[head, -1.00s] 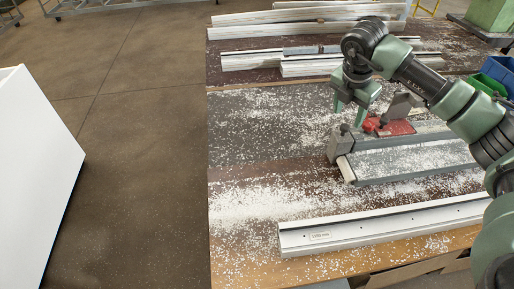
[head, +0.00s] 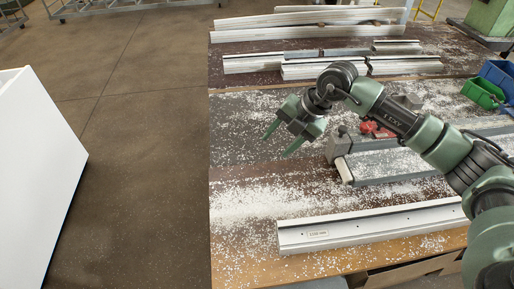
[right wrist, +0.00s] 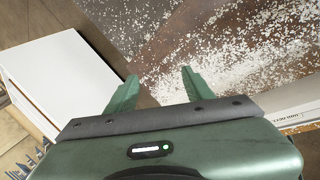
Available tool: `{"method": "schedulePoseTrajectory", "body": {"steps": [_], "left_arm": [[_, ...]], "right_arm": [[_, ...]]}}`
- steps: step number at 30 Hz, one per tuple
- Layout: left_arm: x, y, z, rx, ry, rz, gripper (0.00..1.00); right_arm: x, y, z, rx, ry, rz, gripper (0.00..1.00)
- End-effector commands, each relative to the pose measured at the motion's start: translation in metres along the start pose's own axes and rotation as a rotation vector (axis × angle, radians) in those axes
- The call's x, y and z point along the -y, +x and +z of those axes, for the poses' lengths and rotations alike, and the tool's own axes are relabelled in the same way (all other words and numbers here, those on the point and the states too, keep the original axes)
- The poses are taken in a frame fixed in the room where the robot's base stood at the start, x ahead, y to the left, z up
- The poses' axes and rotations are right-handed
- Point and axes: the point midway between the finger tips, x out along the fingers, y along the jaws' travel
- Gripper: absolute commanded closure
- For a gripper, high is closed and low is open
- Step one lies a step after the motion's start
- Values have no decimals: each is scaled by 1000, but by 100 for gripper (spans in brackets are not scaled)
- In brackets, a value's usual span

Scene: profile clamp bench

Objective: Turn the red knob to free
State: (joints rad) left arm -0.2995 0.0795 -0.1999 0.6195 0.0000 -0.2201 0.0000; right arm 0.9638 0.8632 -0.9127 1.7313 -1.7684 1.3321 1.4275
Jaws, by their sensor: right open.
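The red knob (head: 370,128) shows in the head view as a small red patch beside the grey clamp (head: 338,146) on the bench. My right arm passes in front and hides part of it, so its turn position cannot be told. My right gripper (head: 279,143) is open and empty, to the left of the clamp and apart from it, above the bench's left part. In the right wrist view its two green fingers (right wrist: 158,82) stand apart with nothing between them. The knob is not in the wrist view. My left gripper is not in view.
A long white profile (head: 385,224) lies along the bench's front. More profiles (head: 300,30) lie at the back. Green (head: 482,93) and blue (head: 497,72) bins stand at the right. White chips cover the bench (head: 240,165). A white box-like panel (head: 40,160) stands left, across open floor.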

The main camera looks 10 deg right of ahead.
Motion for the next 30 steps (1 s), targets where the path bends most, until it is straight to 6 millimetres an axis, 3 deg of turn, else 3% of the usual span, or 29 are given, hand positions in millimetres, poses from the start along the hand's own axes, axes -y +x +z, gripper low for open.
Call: {"method": "schedulePoseTrajectory", "body": {"steps": [6,12,30], "left_arm": [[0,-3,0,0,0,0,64],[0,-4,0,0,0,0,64],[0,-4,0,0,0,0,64]], "right_arm": [[-24,10,-32,-91,-38,110,48],[-37,14,-49,-139,-54,177,48],[-41,14,-54,-154,-59,200,48]]}}
